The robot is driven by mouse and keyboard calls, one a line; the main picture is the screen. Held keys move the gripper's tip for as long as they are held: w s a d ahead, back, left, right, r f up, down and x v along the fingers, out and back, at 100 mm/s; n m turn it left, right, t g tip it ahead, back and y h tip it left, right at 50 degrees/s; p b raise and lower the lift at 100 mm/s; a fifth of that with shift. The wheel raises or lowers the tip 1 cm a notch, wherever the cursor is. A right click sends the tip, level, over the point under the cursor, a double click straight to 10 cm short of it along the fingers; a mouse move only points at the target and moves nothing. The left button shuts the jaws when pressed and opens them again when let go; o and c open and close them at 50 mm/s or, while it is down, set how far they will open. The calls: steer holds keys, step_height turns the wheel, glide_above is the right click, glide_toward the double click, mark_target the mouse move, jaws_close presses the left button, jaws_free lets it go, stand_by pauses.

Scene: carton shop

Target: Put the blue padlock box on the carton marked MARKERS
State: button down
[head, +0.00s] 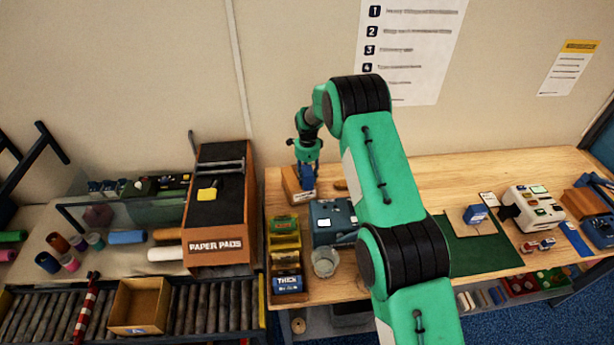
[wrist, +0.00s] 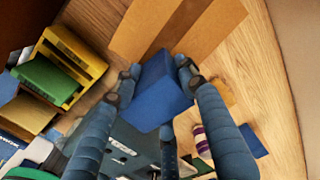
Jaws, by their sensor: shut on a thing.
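My gripper (head: 307,177) is at the back left of the wooden table, shut on a blue box (head: 307,185). In the wrist view my fingers (wrist: 157,76) grip the blue box (wrist: 157,97) from its sides. No padlock mark on it can be read. A brown carton (head: 291,187) stands right at the box, and its tan surfaces (wrist: 190,22) show just beyond the box in the wrist view. I cannot tell whether box and carton touch. The carton's marking is not readable.
A yellow tray rack (head: 284,226), a grey-blue machine (head: 332,222) and a clear glass (head: 325,262) stand in front of the carton. The PAPER PADS bin (head: 216,245) is to the left. The table's back middle is bare (head: 445,175).

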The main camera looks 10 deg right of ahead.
steer(key=shift+f, duration=0.1)
steer(key=c, duration=1)
jaws_free()
step_height(320, 180, up, 12)
steer(key=shift+r+b, duration=0.15)
steer(key=shift+b, duration=0.9)
steer(key=shift+r, duration=0.1)
